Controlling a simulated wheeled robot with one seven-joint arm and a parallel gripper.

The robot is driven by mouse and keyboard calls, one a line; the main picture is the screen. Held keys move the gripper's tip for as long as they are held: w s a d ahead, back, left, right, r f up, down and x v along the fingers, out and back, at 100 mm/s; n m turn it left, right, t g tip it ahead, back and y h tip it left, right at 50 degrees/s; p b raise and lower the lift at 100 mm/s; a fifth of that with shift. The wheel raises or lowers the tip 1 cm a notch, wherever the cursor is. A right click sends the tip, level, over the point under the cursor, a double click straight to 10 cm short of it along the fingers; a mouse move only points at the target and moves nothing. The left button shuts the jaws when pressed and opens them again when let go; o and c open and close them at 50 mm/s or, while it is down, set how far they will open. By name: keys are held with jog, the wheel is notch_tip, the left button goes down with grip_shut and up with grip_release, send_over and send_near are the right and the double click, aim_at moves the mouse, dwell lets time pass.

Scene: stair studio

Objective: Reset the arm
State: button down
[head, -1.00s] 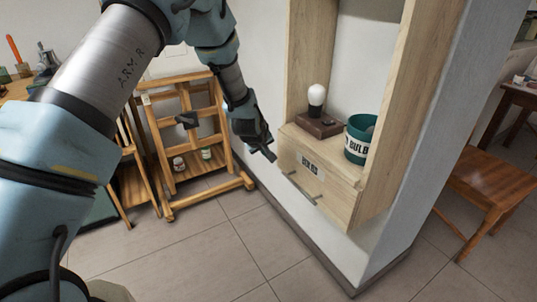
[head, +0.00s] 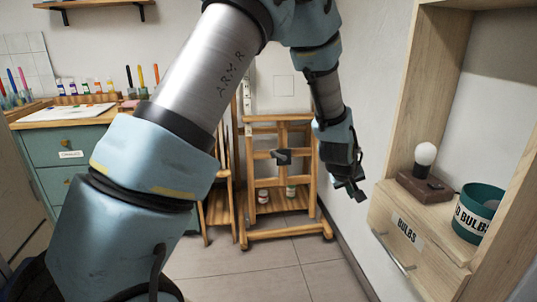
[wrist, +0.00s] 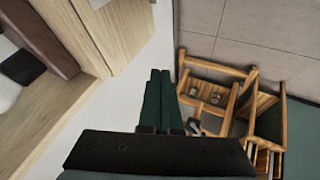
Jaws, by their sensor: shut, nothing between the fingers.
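My gripper (head: 351,190) hangs from my bent arm in front of the right-hand wall, left of the wooden shelf unit. Its fingers are shut with nothing between them. In the wrist view the two dark green fingers (wrist: 161,100) lie together, pointing past the pale wall edge. The gripper is apart from the drawer front and from the easel.
The shelf unit holds a drawer labelled BULBS (head: 408,232), a lamp base with a white bulb (head: 425,154) and a green bulb bucket (head: 480,212). A wooden easel (head: 280,233) stands behind the gripper. A green cabinet (head: 70,147) is at left. The tiled floor is clear in front.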

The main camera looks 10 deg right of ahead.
jog(key=w+a+r+y+p, duration=0.2)
jog(key=a+r, duration=0.2)
jog(key=a, duration=0.6)
jog(key=w+a+r+y+p, duration=0.15)
jog(key=a+r, duration=0.25)
jog(key=a, duration=0.7)
jog(key=s+a+r+g+p, duration=0.1)
jog(key=s+a+r, duration=0.1)
jog(key=a, duration=0.5)
jog(key=s+a+r+g+y+p, duration=0.1)
jog(key=s+a, duration=0.3)
jog(key=a, duration=0.4)
jog(key=s+a+r+y+p, duration=0.1)
jog(key=s+a+r, duration=0.1)
jog(key=a, duration=0.6)
jog(key=shift+s+a+r+n+g, duration=0.2)
jog(key=shift+s+r+n+g, duration=0.2)
jog(key=shift+s, duration=0.4)
